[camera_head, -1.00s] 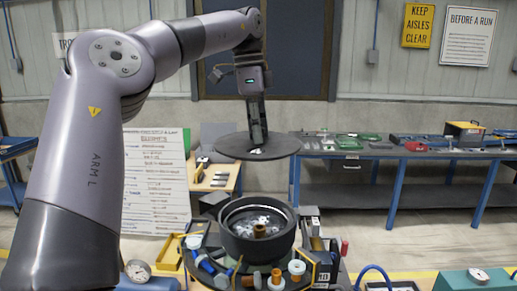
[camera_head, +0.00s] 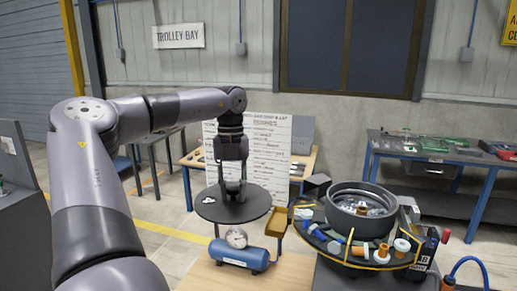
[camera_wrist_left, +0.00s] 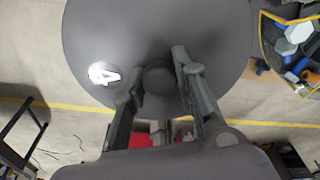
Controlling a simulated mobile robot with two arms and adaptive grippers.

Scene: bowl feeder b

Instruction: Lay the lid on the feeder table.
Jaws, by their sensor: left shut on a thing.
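The lid (camera_head: 215,212) is a dark grey round disc with a white mark on top. My left gripper (camera_head: 234,190) is shut on the knob at its middle and holds it level in the air, left of the feeder bowl. In the left wrist view the lid (camera_wrist_left: 215,50) fills the upper middle, with the left gripper's fingers (camera_wrist_left: 160,85) on either side of the round knob. The feeder bowl (camera_head: 335,212) is open at the top, with parts inside. The feeder table (camera_head: 300,270) is light wood and shows below the lid. My right gripper is not in view.
A blue tank (camera_head: 235,256) with a gauge (camera_head: 236,238) stands on the table below the lid. A yellow tray (camera_head: 279,221) is between lid and bowl. Coloured fittings (camera_head: 383,252) ring the bowl. A bench (camera_head: 440,160) stands behind at right.

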